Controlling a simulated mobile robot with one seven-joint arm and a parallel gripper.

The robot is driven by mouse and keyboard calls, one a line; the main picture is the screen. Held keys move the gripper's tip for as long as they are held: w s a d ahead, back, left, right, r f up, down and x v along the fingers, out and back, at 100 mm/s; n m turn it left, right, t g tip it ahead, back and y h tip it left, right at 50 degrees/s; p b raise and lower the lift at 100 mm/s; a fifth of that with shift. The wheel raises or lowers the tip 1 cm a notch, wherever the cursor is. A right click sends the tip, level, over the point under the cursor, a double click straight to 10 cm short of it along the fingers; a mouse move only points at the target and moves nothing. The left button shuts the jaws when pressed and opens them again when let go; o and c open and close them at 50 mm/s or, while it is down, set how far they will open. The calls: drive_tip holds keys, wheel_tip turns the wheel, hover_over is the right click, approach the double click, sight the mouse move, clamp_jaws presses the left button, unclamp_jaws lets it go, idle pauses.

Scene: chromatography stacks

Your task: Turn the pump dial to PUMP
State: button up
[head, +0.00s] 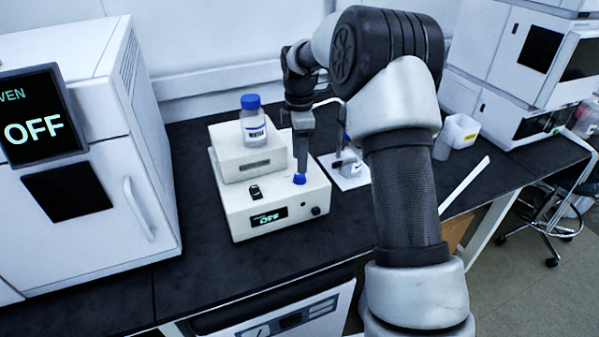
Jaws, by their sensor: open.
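The pump (243,222) is a white box on the dark bench, with a small display (267,217) on its front that reads OFF in green. A small black round knob (316,211) sits to the right of the display. A blue knob-like piece (299,179) stands on the pump's top near the right edge. I cannot tell for sure which of the two is the dial. My gripper (300,171) points down right over the blue piece, its fingers seen edge-on. It is open, and whether the fingertips touch the blue piece is unclear.
A blue-capped bottle (254,127) stands on the pump's raised rear part. A small black part (255,192) sits on its top front. An oven (70,180) reading OFF is at left. A white tray (345,180) with glassware lies behind my arm. Bare bench lies left of the pump.

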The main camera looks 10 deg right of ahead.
sight(300, 177)
wheel_tip(300, 177, down, 5)
drive_tip(key=shift+f, duration=0.1)
idle(0.3)
drive_tip(key=c, duration=1.1)
drive_tip(key=shift+o, duration=0.2)
